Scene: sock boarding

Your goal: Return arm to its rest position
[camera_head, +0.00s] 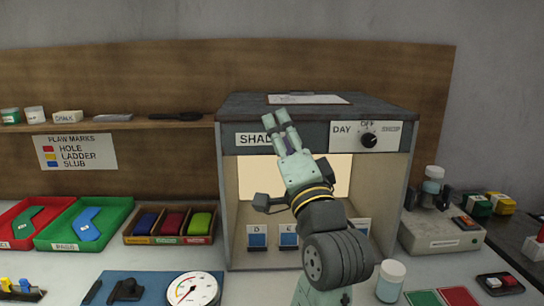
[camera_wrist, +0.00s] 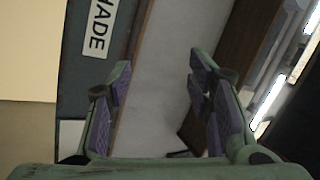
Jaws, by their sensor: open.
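My gripper (camera_head: 281,132) is raised in front of the shade box (camera_head: 227,180), its fingers pointing up and slightly left across the box's upper front. In the wrist view my gripper (camera_wrist: 158,88) has its two purple-padded fingers wide apart with nothing between them. My arm rises from the lower middle of the head view and hides part of the box's lit opening. The edge of the box with its sign (camera_wrist: 100,28) lies left of the fingers in the wrist view.
Red (camera_head: 15,236) and green (camera_head: 107,219) trays and a compartment tray (camera_head: 168,240) stand left of the box. A dial gauge (camera_head: 193,290) lies in front. A white jar (camera_head: 390,281) is right of my arm. A shelf (camera_head: 110,125) runs behind.

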